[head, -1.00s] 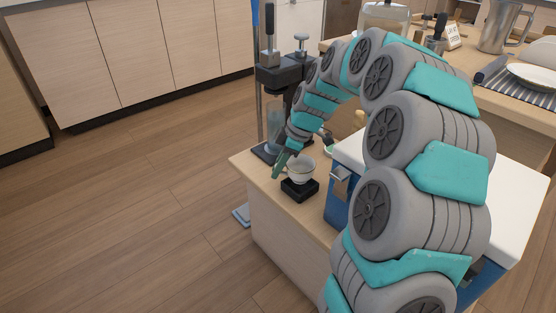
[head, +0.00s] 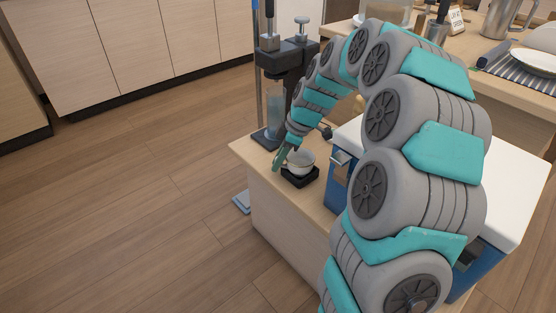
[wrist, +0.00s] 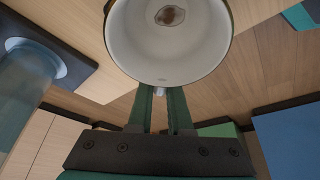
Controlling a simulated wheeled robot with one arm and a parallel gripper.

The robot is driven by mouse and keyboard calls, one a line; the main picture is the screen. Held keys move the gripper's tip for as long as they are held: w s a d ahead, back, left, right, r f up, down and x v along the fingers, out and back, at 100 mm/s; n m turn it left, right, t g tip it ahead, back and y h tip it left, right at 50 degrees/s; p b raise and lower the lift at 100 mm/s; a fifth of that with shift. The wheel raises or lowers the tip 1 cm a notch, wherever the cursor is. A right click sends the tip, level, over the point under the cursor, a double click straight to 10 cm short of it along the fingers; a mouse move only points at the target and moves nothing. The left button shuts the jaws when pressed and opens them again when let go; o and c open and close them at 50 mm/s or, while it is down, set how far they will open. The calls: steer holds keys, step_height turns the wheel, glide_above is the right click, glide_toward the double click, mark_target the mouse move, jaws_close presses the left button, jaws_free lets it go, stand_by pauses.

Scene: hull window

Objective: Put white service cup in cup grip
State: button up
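The white service cup (head: 301,163) is upright at a small black square block (head: 300,178) on the wooden counter, probably the cup grip. The cup looks seated on or just above the block; I cannot tell whether they touch. In the wrist view the cup (wrist: 195,62) is seen from above, with a brown stain inside on its bottom. My gripper (head: 280,160) is at the cup's left side. In the wrist view its green fingers (wrist: 160,98) close in on the cup's small handle (wrist: 160,90) from both sides. The block is hidden there.
A dark press-like stand (head: 283,60) with a clear cylinder (head: 275,115) rises behind the gripper. A blue box with a white top (head: 515,180) is close on the right. The counter's left edge is near the cup.

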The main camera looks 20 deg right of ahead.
steer(key=o, duration=0.5)
